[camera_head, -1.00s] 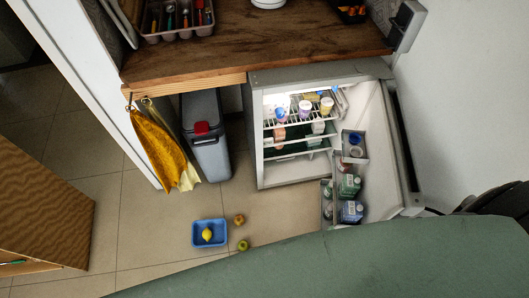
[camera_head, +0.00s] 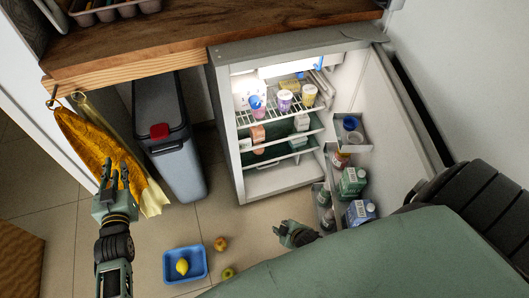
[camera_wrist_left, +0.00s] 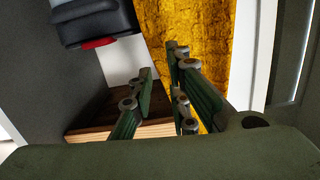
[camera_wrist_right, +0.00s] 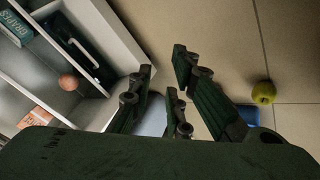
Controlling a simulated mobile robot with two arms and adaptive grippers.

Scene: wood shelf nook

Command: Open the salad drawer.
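The small fridge (camera_head: 228,130) stands open under the wooden counter, its door (camera_head: 385,120) swung to the right. A dark green panel, apparently the salad drawer (camera_head: 286,146), shows below the wire shelf in the head view; partly hidden by shelf edges, its identity is uncertain. The right wrist view shows a dark box with a handle (camera_wrist_right: 80,48) inside the fridge. My right gripper (camera_head: 286,229) is open and empty, in front of and below the fridge, near the door's lower shelf. My left gripper (camera_head: 116,176) is open and empty, in front of the hanging yellow cloth.
Door bins hold bottles and cartons (camera_head: 352,182), close to my right gripper. A grey bin (camera_head: 175,150) stands left of the fridge. A blue tray (camera_head: 168,269) with a lemon, plus an apple (camera_head: 228,273) and another fruit (camera_head: 220,243), lie on the floor.

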